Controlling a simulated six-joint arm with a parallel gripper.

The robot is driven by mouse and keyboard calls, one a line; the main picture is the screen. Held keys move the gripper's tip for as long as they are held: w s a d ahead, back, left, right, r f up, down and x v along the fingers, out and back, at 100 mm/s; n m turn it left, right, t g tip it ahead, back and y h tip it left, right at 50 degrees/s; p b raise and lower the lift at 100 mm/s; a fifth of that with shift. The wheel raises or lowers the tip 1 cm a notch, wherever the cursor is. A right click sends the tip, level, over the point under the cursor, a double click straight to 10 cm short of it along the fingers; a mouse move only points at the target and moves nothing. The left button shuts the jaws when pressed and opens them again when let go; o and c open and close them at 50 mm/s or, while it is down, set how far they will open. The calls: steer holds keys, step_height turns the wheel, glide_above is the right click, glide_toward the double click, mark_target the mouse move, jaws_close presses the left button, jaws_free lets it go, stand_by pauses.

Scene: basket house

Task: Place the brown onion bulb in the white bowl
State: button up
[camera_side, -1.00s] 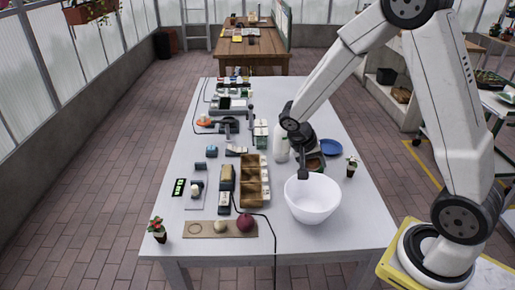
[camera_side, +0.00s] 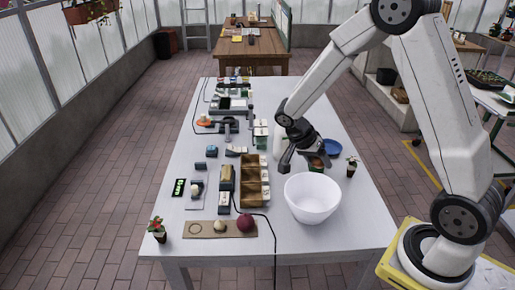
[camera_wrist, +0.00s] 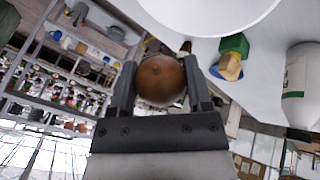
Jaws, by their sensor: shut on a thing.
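The brown onion bulb (camera_wrist: 159,80) is round and smooth and sits between the two dark fingers in the wrist view. My gripper (camera_wrist: 158,76) is shut on it from both sides. In the side view my gripper (camera_side: 304,162) hangs tilted above the table, just behind the white bowl. The onion cannot be made out clearly there. The white bowl (camera_side: 313,199) stands upright at the front right of the table and looks empty. Its curved edge also shows at the top of the wrist view (camera_wrist: 208,20).
A compartmented brown box (camera_side: 254,181) is left of the bowl. A white bottle (camera_wrist: 301,88) and a blue plate (camera_side: 331,146) stand near the gripper. A small potted plant (camera_side: 351,167) is at the right.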

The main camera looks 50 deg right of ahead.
steer(key=shift+f, duration=5.4)
steer(key=o, duration=1.3)
steer(key=shift+c, duration=0.2)
steer(key=shift+r, duration=0.1)
step_height(320, 180, up, 7)
steer(key=shift+a, duration=0.1)
